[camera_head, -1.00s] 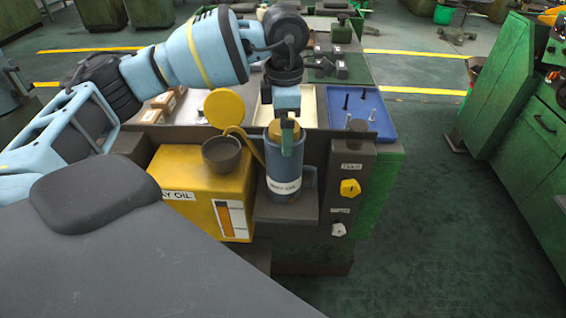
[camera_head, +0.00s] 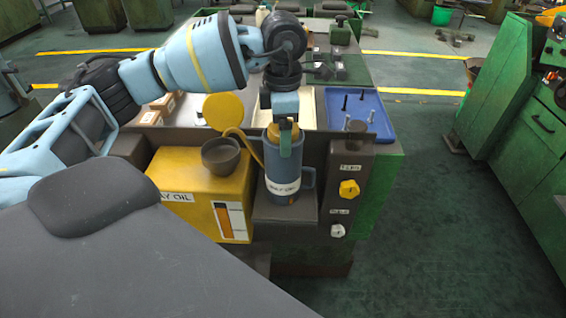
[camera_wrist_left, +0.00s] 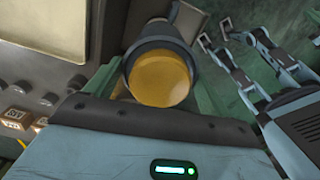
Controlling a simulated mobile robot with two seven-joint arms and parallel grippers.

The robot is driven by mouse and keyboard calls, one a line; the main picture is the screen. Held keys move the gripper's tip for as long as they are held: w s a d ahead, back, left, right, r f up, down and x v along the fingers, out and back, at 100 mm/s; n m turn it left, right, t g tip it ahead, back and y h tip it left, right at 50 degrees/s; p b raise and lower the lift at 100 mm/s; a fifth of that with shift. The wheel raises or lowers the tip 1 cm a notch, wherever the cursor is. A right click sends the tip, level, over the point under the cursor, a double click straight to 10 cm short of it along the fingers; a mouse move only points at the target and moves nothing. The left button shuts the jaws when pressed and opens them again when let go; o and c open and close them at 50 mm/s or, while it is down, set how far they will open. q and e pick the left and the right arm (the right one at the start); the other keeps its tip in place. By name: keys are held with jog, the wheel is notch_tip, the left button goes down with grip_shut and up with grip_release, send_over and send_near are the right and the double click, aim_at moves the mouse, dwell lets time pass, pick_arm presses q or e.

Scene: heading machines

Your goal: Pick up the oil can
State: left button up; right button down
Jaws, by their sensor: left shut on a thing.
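The oil can (camera_head: 283,165) is a blue-grey can with a yellow top, a white label and a side handle. It is at the small dark shelf on the front of the machine, right of the yellow oil tank; I cannot tell whether its base touches the shelf. My left gripper (camera_head: 285,138) comes down from above and is shut on the can's upper part. In the left wrist view the can's yellow top (camera_wrist_left: 160,78) shows between the fingers. My right gripper (camera_wrist_left: 215,33) shows at the right of the wrist view, with its fingers apart and empty.
The yellow oil tank (camera_head: 188,180) with its raised round lid (camera_head: 224,110) and a dark cup (camera_head: 221,155) stands close on the left. A panel with a yellow knob (camera_head: 349,188) is close on the right. A blue tray (camera_head: 370,105) lies behind. Open floor (camera_head: 425,220) lies right.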

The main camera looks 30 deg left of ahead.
pick_arm(q)
jog(key=shift+r, duration=0.15)
notch_tip(320, 180, up, 10)
jog(key=shift+f, duration=0.1)
dwell(0.4)
